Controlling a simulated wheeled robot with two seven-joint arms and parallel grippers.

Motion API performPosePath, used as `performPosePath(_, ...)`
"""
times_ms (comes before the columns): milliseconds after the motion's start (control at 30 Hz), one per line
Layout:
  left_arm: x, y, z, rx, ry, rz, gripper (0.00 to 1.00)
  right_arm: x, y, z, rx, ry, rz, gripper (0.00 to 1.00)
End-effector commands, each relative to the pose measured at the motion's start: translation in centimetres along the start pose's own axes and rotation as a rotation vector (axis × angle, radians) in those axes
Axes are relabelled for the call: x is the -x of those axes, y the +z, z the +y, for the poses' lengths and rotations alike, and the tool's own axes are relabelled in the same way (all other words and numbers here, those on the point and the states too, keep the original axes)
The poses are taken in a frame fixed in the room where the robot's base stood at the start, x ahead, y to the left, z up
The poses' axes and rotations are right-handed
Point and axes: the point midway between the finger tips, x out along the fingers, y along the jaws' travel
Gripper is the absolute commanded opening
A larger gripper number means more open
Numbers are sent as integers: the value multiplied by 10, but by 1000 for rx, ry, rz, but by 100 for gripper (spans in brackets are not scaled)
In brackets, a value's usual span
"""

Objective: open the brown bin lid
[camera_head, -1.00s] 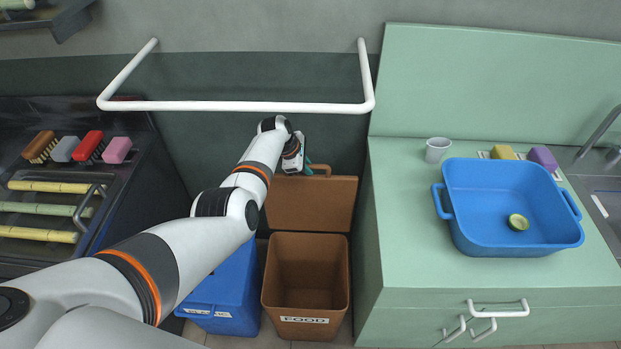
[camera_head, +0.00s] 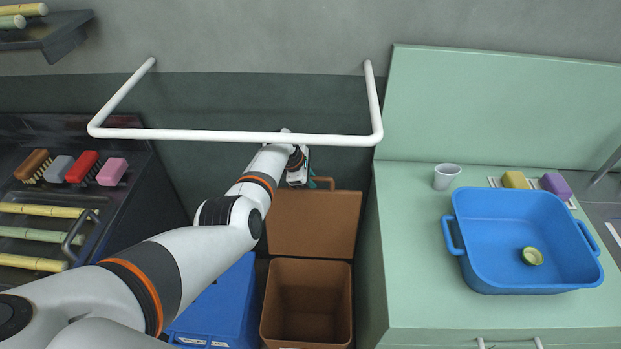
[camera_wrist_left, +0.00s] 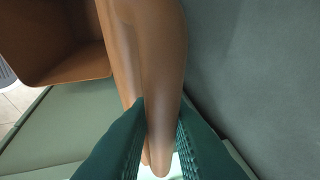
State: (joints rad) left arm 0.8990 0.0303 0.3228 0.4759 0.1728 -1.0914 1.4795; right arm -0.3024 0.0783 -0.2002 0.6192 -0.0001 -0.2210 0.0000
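The brown bin (camera_head: 306,305) stands on the floor between the blue bin and the green cabinet, with its inside open to view. Its brown lid (camera_head: 314,225) stands raised behind the opening, up toward the wall. The lid handle (camera_head: 325,183) is at its top edge; in the left wrist view the brown handle (camera_wrist_left: 160,70) runs between the teal fingers. My left gripper (camera_head: 312,183) is at the handle's left part, and its fingers (camera_wrist_left: 161,115) close on both sides of it. Part of the gripper is hidden behind my wrist in the head view. My right gripper is out of view.
A white wall bar (camera_head: 235,136) spans above the bins, close over my left wrist. A blue bin (camera_head: 222,310) stands left of the brown one. The green counter (camera_head: 410,220) on the right carries a blue tub (camera_head: 480,275) and a white cup (camera_head: 446,176).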

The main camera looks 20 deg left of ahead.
Motion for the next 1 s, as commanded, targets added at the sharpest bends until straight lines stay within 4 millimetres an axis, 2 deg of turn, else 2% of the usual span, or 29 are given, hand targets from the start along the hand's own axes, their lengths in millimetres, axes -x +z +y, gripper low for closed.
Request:
performPosePath(33, 0, 1, 1, 0, 2, -1, 26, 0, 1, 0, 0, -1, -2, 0)
performPosePath(100, 0, 0, 0, 0, 1, 0, 36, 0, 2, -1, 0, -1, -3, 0)
performPosePath(433, 5, -1, -1, 1, -1, 1, 36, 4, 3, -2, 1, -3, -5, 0)
performPosePath(567, 18, -1, -1, 1, -2, 1, 36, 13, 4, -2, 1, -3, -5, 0)
performPosePath(767, 50, -1, -1, 1, -4, 0, 36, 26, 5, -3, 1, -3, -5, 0)
performPosePath(1000, 71, 37, 25, 4, -3, -2, 36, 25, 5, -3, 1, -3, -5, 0)
